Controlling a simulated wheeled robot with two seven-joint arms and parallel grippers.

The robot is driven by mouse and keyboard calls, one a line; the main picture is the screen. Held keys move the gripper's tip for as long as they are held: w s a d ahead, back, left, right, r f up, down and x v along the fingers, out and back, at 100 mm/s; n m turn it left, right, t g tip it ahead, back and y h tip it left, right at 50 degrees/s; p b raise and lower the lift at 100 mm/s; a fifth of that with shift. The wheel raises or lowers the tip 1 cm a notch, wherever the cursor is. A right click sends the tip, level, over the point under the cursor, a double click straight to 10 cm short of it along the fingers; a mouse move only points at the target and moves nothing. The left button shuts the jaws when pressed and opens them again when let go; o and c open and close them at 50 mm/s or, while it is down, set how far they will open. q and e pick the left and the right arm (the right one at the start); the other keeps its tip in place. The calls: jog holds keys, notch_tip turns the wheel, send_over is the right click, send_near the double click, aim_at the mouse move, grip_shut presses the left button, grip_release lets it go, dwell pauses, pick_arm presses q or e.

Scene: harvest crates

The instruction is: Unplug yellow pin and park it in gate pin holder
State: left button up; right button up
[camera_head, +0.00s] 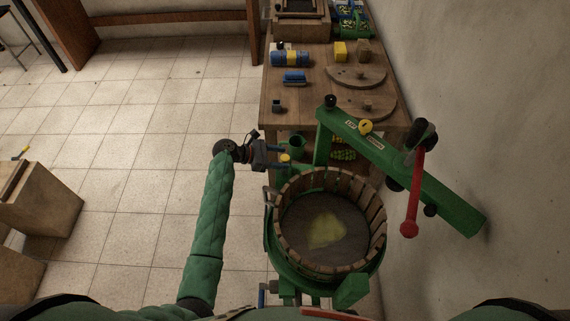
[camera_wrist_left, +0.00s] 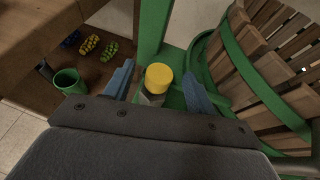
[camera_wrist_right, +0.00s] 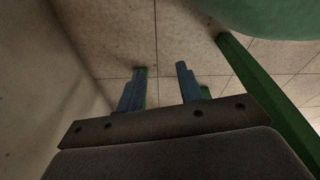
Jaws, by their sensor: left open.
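A yellow round-topped pin (camera_head: 285,157) stands in a green bracket beside the press frame. In the left wrist view its yellow head (camera_wrist_left: 158,78) is between the two blue fingers, with a grey part below it. My left gripper (camera_head: 279,154) is open around the pin, with gaps visible on both sides. I cannot tell which part is the gate pin holder. My right gripper (camera_wrist_right: 160,72) is open and empty above the floor, and is not visible in the head view.
The slatted wooden press basket (camera_head: 376,232) is just right of the pin. A green cup (camera_wrist_left: 68,82) stands on a shelf left of it. The red-handled lever (camera_head: 412,195) hangs at right. The wooden bench (camera_head: 310,95) holds several tools.

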pick_arm(q)
jog(key=shift+b+x, duration=0.65)
jog(key=shift+x, duration=0.35)
pick_arm(e)
jog(key=shift+w+a+r, duration=0.25)
jog(key=shift+w+r, duration=0.05)
jog(key=shift+r, duration=0.2)
jog(key=shift+w+a+r, duration=0.25)
jog(key=shift+a+r, duration=0.05)
jog(key=shift+r, duration=0.2)
jog(key=shift+w+a+r, duration=0.25)
jog(key=shift+w+r, duration=0.05)
jog(key=shift+r, duration=0.2)
pick_arm(q)
jog(key=c, duration=1.1)
pick_arm(e)
jog(key=shift+d, duration=0.1)
